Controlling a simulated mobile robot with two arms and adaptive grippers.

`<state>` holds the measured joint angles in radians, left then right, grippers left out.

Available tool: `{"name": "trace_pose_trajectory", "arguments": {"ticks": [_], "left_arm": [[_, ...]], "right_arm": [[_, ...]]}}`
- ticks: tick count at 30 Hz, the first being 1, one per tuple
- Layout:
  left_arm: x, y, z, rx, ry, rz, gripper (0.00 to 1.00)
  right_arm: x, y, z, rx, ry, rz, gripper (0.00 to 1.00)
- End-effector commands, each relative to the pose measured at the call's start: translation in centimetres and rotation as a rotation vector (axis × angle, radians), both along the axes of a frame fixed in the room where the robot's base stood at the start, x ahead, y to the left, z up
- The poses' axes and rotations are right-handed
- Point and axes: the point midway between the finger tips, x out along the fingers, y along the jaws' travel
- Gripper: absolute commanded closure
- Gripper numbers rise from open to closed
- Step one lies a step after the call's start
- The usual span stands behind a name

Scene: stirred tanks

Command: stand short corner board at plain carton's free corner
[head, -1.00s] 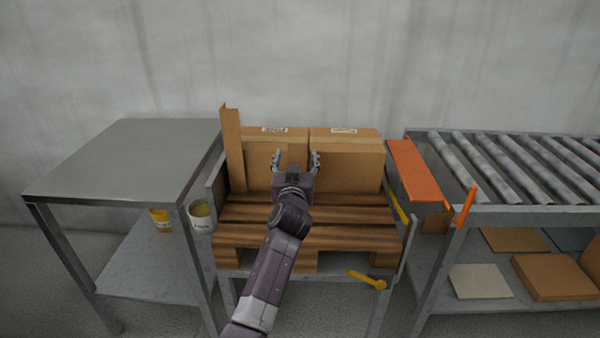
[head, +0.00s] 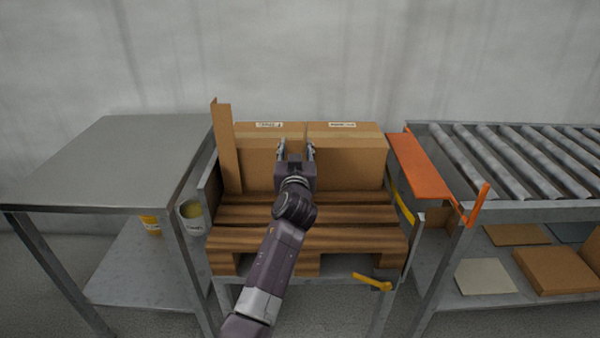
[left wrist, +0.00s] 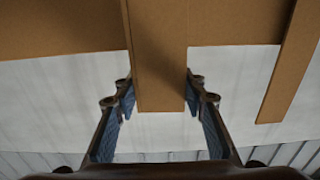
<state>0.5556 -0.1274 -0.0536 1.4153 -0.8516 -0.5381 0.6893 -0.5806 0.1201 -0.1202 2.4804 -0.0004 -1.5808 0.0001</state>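Two brown cartons stand side by side on a wooden pallet (head: 235,235): a left carton (head: 262,150) and a right carton (head: 350,160). A tall corner board (head: 226,150) stands upright at the left carton's left edge; it also shows in the left wrist view (left wrist: 288,65). My left gripper (head: 296,148) is in front of the cartons, near their seam. In the left wrist view a shorter brown corner board (left wrist: 160,65) lies between the fingers, whose tips appear to meet its two edges. The gripper hides most of it in the head view. My right gripper is out of view.
A bare steel table (head: 130,155) is at left, with a pot (head: 191,217) and a yellow tub (head: 151,225) near its lower shelf. An orange plate (head: 420,165) and a roller conveyor (head: 500,165) are at right. A yellow tool (head: 372,281) is at the pallet's front.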

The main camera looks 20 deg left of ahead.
Motion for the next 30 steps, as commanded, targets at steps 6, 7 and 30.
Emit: {"name": "trace_pose_trajectory", "arguments": {"ticks": [6,7,30], "left_arm": [[0.0,0.0,0.0,0.0,0.0,0.0,0.92],[0.0,0.0,0.0,0.0,0.0,0.0,0.92],[0.0,0.0,2.6,-0.001,-0.005,0.001,0.98]], "right_arm": [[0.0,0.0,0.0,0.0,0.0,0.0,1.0],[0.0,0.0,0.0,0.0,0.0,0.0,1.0],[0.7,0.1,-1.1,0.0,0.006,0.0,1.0]]}}
